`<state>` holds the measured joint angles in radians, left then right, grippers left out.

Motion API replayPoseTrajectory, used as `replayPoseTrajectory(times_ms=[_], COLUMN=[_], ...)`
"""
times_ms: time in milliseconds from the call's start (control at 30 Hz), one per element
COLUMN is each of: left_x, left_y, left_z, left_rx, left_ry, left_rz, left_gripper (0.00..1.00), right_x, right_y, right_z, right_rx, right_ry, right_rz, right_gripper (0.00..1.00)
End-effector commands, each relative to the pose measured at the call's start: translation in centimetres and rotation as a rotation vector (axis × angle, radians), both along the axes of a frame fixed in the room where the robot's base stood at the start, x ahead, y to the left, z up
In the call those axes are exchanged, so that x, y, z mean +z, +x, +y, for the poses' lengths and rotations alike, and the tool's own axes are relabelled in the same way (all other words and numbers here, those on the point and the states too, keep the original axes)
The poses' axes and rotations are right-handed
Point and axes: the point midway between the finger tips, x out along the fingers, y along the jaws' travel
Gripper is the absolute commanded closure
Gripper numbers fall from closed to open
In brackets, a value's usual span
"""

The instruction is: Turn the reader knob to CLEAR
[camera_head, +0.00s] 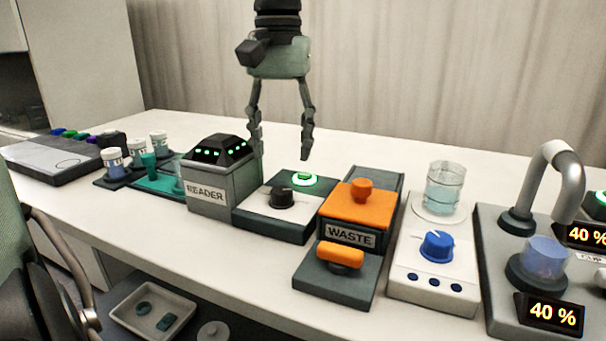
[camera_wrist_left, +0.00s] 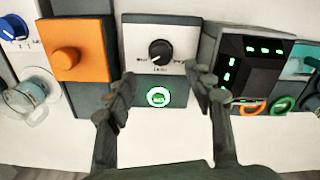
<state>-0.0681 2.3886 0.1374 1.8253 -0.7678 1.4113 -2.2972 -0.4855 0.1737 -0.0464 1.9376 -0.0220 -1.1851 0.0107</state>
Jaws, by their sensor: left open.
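The reader (camera_head: 208,190) is a grey box with a dark sloped top and green lights. Beside it is a white and dark panel with a black knob (camera_head: 283,196) and a glowing green button (camera_head: 304,179). The left wrist view shows the knob (camera_wrist_left: 160,52) with small labels around it, too small to read surely. Its pointer setting is not clear. My left gripper (camera_head: 281,154) points down above the back of the panel, open and empty. In the left wrist view my fingertips (camera_wrist_left: 164,78) are spread on either side, with the knob beyond them, apart. My right gripper is not in view.
An orange WASTE box (camera_head: 360,205) with an orange handle in front stands right of the panel. Further right are a glass beaker (camera_head: 445,188), a blue knob (camera_head: 437,246) and a bent pipe (camera_head: 545,180). Jars (camera_head: 112,162) stand left of the reader.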

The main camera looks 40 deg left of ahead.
Motion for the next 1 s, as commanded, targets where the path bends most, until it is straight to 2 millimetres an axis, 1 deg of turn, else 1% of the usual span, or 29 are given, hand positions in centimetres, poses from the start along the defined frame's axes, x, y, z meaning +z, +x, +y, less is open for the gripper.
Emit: replayPoseTrajectory(times_ms=[233,400,500,633,867,1000], left_x=[-3.5,-6.1,-7.0,-7.6,-7.6,-7.6], left_y=[-0.1,-0.1,-0.1,-0.1,-0.1,-0.1], left_z=[0.0,0.0,0.0,0.0,0.0,0.0], left_rx=[-0.001,0.0,0.0,0.0,0.0,0.0], left_ry=[0.002,0.001,0.001,0.0,-0.001,-0.001], left_rz=[0.005,0.006,0.003,0.002,0.002,0.001], left_gripper=[0.47,0.47,0.47,0.47,0.47,0.65], right_x=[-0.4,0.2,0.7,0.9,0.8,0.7], right_y=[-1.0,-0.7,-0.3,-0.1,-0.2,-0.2], right_z=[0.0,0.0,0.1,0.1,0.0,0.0], right_rx=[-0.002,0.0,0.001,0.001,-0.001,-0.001], right_ry=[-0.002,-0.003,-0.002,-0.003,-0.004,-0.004], right_rz=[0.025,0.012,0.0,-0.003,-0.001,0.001], right_gripper=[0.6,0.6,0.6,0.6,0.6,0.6])
